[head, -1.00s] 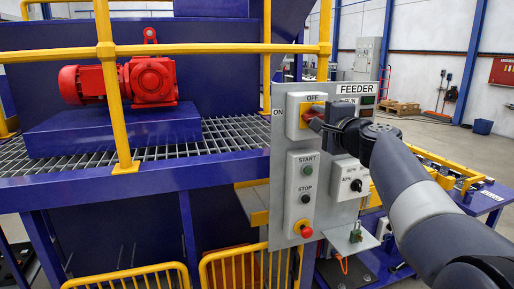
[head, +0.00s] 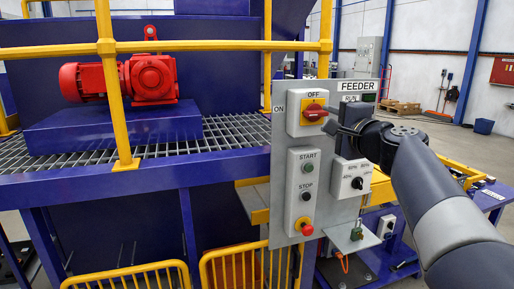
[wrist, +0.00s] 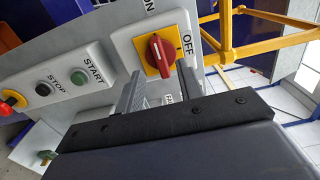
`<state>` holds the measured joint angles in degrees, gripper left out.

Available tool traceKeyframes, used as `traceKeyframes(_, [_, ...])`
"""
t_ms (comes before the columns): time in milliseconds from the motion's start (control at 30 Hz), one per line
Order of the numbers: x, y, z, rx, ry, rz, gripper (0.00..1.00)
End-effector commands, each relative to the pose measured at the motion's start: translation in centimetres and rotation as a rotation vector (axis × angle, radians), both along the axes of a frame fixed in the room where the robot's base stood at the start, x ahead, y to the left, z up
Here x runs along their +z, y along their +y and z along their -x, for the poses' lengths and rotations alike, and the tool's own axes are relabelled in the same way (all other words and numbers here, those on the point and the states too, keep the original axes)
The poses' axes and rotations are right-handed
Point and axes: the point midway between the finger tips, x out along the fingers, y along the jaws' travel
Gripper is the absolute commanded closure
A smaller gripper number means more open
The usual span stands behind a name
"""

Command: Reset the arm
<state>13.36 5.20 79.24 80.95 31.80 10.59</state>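The red rotary switch (head: 314,112) sits on a yellow plate in a grey box, with OFF above it and ON at its left. Its handle lies about level in the head view. It also shows in the wrist view (wrist: 160,54), just beyond the fingertips. My gripper (head: 338,129) is right of and slightly below the switch, apart from it. In the wrist view, my gripper (wrist: 162,86) has its two fingers spread with nothing between them.
The grey FEEDER panel (head: 283,185) carries a START/STOP box (head: 303,190) with a red button below, and a small selector dial (head: 356,182). A yellow railing (head: 220,48) and red motor (head: 150,78) are at the left. Open floor lies at the back right.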

Motion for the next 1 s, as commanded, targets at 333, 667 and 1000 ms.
traceKeyframes(333, [-0.1,-1.4,4.3,0.003,0.003,-0.001,0.65])
traceKeyframes(667, [0.0,0.6,-1.5,0.003,0.002,0.0,0.65])
traceKeyframes(1000, [0.6,1.7,-5.1,0.0,0.027,-0.08,0.65])
